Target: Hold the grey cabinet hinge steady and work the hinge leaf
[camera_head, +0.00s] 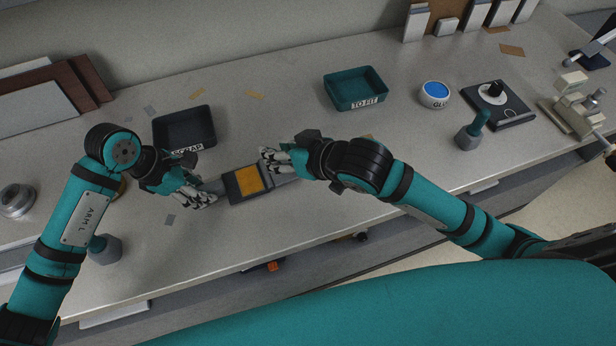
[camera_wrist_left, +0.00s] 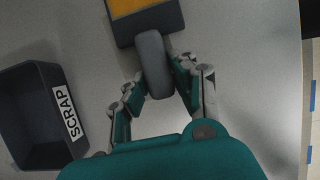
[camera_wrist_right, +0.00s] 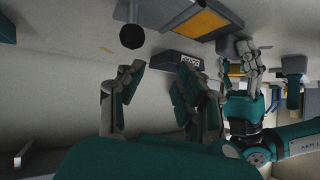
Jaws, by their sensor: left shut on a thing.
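The grey cabinet hinge (camera_head: 234,193) lies near the table's front edge, with an orange pad (camera_head: 248,181) on its dark middle block. My left gripper (camera_head: 206,192) is shut on the rounded grey bar at the hinge's left end; the left wrist view shows the bar (camera_wrist_left: 152,65) between its fingers. My right gripper (camera_head: 268,160) is at the hinge's right side, above the grey leaf (camera_head: 284,180). In the right wrist view its fingers (camera_wrist_right: 160,68) are apart and empty, and a bar with a dark round end (camera_wrist_right: 132,37) shows just beyond them. Contact there is not visible.
The dark SCRAP tray (camera_head: 210,126) stands behind my left gripper. The teal TO FIT tray (camera_head: 332,98), a glue pot (camera_head: 434,103) and a black dial base (camera_head: 512,112) stand farther back and right. Small scraps lie about. The tabletop between the trays is mostly clear.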

